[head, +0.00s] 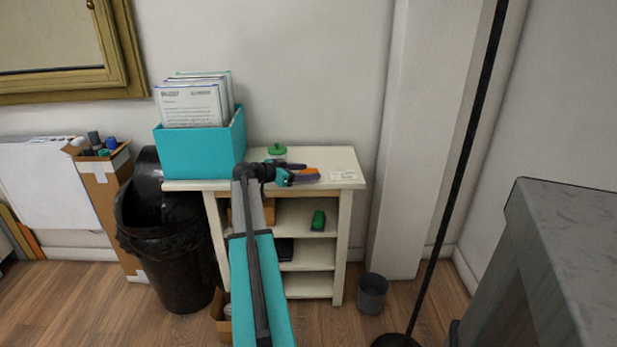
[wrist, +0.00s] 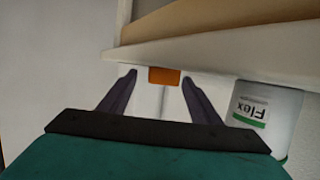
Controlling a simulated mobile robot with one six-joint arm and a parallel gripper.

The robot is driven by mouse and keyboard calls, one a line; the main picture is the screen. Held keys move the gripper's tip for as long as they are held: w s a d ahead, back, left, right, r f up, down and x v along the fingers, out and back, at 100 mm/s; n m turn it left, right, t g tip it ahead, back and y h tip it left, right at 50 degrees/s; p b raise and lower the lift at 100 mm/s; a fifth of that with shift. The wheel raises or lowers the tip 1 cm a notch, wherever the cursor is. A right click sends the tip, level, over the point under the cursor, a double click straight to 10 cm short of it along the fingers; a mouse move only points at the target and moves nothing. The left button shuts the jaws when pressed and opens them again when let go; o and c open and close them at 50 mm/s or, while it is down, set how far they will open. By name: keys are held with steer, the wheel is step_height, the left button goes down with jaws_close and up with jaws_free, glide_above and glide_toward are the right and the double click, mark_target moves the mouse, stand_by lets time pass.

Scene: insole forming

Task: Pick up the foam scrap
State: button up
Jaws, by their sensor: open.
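An orange block (head: 311,170), which looks like the foam scrap, is at the top of the white shelf unit (head: 341,169). My gripper (head: 308,173) is at the shelf top with its dark fingers beside the block. In the wrist view, the orange block (wrist: 164,76) shows between the two spread fingertips of my gripper (wrist: 160,77), with a gap on each side. My gripper is open and holds nothing. Part of the block is hidden by a finger in the head view.
A green-lidded jar (head: 277,152) stands behind my gripper; a white jar marked Flex (wrist: 265,108) is close to the right finger in the wrist view. A teal box of papers (head: 200,152) stands left. A black bin (head: 172,245) and grey bin (head: 371,293) are on the floor.

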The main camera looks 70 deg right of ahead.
steer(key=shift+c, duration=0.5)
steer(key=c, duration=1)
